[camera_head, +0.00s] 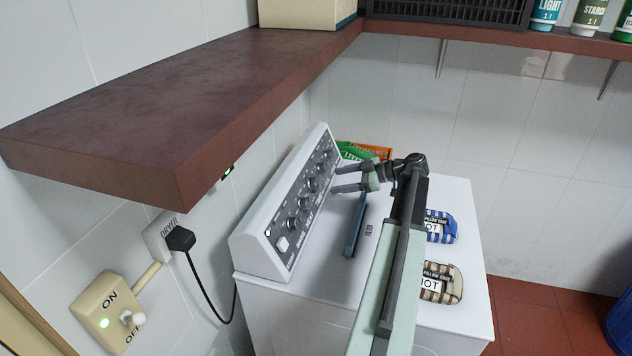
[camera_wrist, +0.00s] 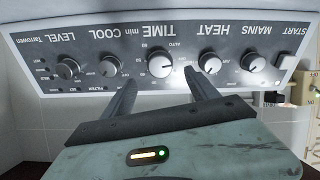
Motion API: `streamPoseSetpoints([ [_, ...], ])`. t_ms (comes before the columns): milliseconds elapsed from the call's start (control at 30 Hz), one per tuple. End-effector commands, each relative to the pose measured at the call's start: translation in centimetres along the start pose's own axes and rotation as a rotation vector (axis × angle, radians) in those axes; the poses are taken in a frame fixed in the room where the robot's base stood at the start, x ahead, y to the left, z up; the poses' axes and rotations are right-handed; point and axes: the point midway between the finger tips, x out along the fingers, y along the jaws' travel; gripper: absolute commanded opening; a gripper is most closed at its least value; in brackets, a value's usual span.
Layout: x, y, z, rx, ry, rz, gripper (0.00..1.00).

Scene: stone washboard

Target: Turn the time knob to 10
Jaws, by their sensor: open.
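The dryer's time knob (camera_wrist: 160,65) is a dark round knob with a pale pointer mark, below the upside-down word TIME in the wrist view. Small scale figures surround it; I cannot read the setting exactly. In the head view the time knob (camera_head: 310,185) is the middle one in the slanted row. My gripper (camera_wrist: 160,77) is open, its two dark fingers spread to either side of the time knob, apparently short of it. In the head view my gripper (camera_head: 337,178) points left at the panel, with a gap to the knobs.
Heat (camera_wrist: 210,62) and cool (camera_wrist: 111,66) knobs flank the time knob. A filter handle (camera_head: 355,225) and two pillow-shaped packs (camera_head: 441,226) (camera_head: 440,283) are on the dryer top (camera_head: 462,200). A brown shelf (camera_head: 150,95) overhangs at left.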

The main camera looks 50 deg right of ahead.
Motion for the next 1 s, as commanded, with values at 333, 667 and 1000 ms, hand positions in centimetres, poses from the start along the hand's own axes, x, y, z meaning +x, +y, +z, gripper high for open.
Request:
streamPoseSetpoints([
  [333,6.1,-0.1,0.3,-0.001,0.000,-0.002,0.68],
  [667,7.5,0.0,0.0,0.000,0.000,0.000,0.68],
  [1000,7.4,0.0,0.1,0.001,0.000,0.000,0.06],
])
